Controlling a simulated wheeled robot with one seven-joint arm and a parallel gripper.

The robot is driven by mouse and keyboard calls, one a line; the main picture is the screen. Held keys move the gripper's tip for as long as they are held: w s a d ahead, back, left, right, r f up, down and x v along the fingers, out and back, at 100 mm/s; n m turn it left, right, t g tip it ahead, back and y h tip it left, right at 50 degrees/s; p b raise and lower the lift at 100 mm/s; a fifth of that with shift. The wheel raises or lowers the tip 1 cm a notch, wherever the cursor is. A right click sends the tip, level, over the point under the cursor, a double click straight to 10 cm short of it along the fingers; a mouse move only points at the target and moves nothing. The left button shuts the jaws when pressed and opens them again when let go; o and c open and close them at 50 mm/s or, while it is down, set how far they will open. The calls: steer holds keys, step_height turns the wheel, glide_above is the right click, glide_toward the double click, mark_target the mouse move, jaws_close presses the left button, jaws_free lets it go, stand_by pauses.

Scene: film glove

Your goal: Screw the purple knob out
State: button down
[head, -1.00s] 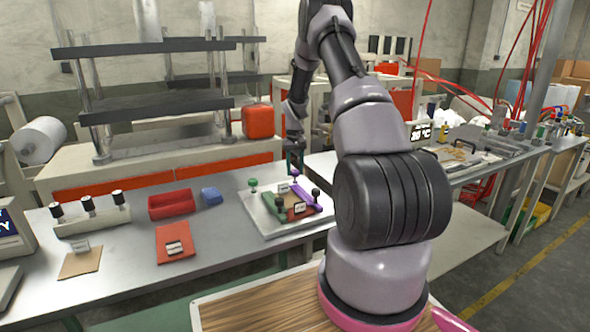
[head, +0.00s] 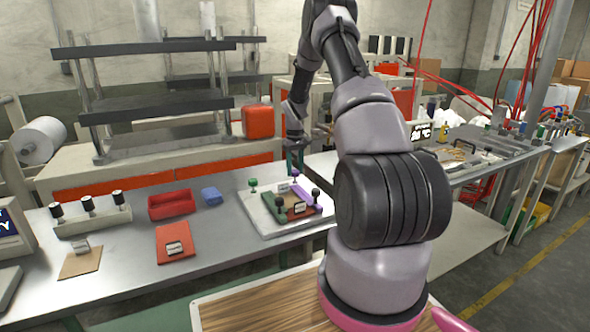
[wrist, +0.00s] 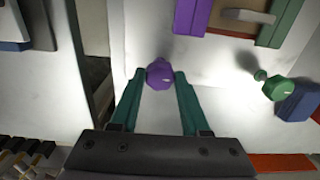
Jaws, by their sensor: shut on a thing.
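The purple knob (wrist: 159,75) is between my two green fingertips in the wrist view. My gripper (wrist: 160,77) is shut on it, with a fingertip touching each side. In the head view the knob (head: 295,172) shows just below my gripper (head: 295,166), over the back of the pale plate (head: 262,224). A purple bar (wrist: 193,22) lies close to the knob on the plate. The knob's lower end is hidden, so I cannot tell how deep it sits.
A blue block (head: 211,196), a red bin (head: 171,205) and a red board (head: 166,250) are on the bench to the left.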

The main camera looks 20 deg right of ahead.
mark_target(295, 171)
steer(key=shift+c, duration=1.9)
jaws_free()
step_height(295, 171, up, 11)
